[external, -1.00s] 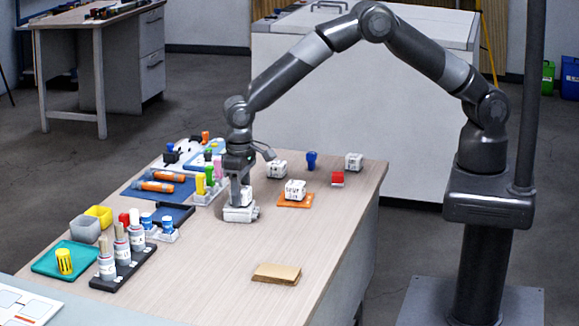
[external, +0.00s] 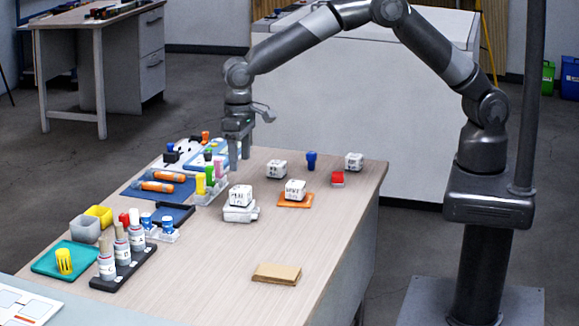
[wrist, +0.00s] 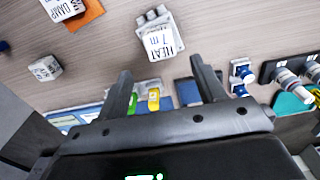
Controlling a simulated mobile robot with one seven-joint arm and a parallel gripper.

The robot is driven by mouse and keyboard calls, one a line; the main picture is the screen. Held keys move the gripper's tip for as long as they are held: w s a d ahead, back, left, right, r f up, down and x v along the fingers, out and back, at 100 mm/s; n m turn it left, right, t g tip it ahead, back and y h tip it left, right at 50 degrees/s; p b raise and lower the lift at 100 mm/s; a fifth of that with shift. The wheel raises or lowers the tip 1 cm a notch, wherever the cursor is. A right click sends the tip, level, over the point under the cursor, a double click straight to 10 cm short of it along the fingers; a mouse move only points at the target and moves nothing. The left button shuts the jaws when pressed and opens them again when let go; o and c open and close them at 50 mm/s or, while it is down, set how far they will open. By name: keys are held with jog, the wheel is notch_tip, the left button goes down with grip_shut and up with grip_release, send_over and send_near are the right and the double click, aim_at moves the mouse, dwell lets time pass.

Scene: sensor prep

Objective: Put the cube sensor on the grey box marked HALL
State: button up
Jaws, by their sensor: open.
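A white cube (external: 241,194) with black lettering rests on a light grey box (external: 240,213) near the middle of the table. In the wrist view the cube (wrist: 164,42) reads "HEAT 7 m" and sits on the grey box (wrist: 148,20); its base is partly hidden. I cannot read HALL on the box. My gripper (external: 240,157) is open and empty, above and behind the cube and clear of it. In the wrist view its two fingers (wrist: 161,70) stand apart below the cube in the picture.
A cube marked DAMP (wrist: 62,8) is on an orange mat (external: 306,200). Bottles (external: 122,245) and trays crowd the left. A brown pad (external: 276,273) lies at front.

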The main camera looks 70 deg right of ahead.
jog(key=s+d+r+t, duration=0.1)
jog(key=s+d+r, duration=0.5)
jog(key=d+r, duration=0.5)
jog(key=s+d+r+t, duration=0.1)
jog(key=s+d+r, duration=0.5)
jog(key=d+r, duration=0.4)
jog(key=s+d+t, duration=0.1)
jog(key=s+d, duration=0.6)
jog(key=s, duration=0.4)
jog(key=s+d+t, duration=0.2)
jog(key=s+d, duration=0.5)
jog(key=s, duration=0.5)
jog(key=shift+f+t, duration=0.15)
jog(key=shift+t, duration=0.15)
